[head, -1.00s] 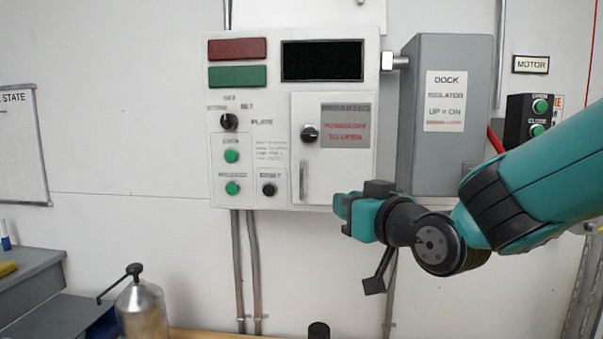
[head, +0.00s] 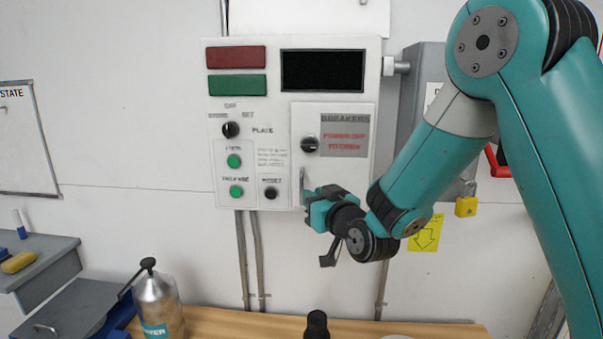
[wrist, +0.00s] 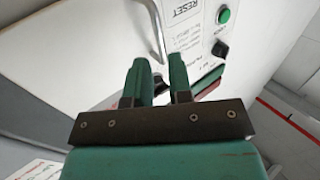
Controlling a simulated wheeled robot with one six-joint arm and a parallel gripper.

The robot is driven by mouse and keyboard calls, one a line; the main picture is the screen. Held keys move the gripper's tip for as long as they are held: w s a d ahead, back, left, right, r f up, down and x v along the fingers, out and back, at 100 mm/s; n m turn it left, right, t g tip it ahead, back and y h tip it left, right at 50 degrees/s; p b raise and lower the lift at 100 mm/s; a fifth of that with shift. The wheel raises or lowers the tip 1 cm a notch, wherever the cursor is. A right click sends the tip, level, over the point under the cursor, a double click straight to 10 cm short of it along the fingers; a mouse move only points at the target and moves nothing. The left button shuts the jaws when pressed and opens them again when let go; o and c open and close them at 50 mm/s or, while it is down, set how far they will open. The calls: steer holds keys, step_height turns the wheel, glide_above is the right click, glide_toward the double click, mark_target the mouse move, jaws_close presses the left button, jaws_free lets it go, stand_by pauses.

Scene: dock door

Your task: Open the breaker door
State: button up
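The breaker door (head: 350,180) is a white panel on the right of the control box, and it looks shut. Its label says breakers, power off to open. A dark round knob (head: 309,144) sits at its upper left. Its upright metal handle (head: 302,182) is at the lower left. My gripper (head: 308,208) is at the handle's lower end and hides part of it. In the wrist view, the two green fingers of my gripper (wrist: 159,64) stand apart, with the handle (wrist: 154,30) running down to the gap between their tips. I see no firm contact.
The box also carries a selector knob (head: 231,129), green buttons (head: 234,161) and a black reset button (head: 271,192). A grey isolator box (head: 412,110) stands right of it, partly behind my arm. A yellow padlock (head: 466,206) hangs there. Below are a wooden bench (head: 245,322) and a metal bottle (head: 158,302).

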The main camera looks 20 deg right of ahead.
steer(key=w+p, duration=0.1)
steer(key=w, duration=0.2)
steer(key=w+a+p, duration=0.1)
steer(key=w, duration=0.2)
steer(key=shift+a, duration=0.1)
jaws_close()
